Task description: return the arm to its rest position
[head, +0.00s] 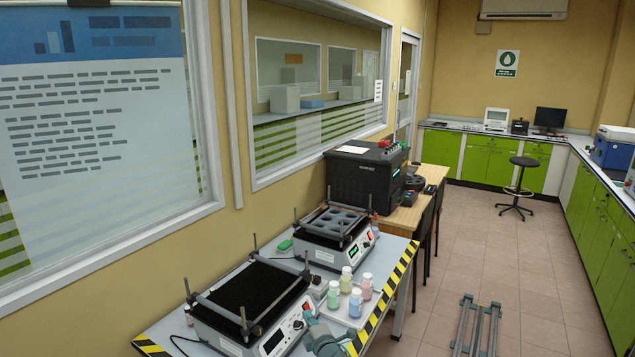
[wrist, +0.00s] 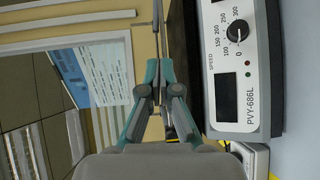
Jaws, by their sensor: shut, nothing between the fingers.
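My gripper (head: 320,336) shows at the bottom of the head view, by the front right corner of the near shaker. In the wrist view my gripper (wrist: 158,92) points forward with its teal and grey fingers together and nothing between them. The near shaker (head: 230,334) has a black flat platform with corner posts. In the wrist view its control panel (wrist: 238,100), with a speed knob and a dark display, fills the right side, close beside the fingers. I cannot tell how wide the gap to it is.
Several small coloured bottles (head: 366,286) stand on the bench right of the shakers. A second shaker (head: 329,258) with a holed platform is behind. A black machine (head: 362,180) stands farther back. The bench edge has yellow-black tape (head: 398,270). The tiled floor (head: 480,255) beyond is largely open.

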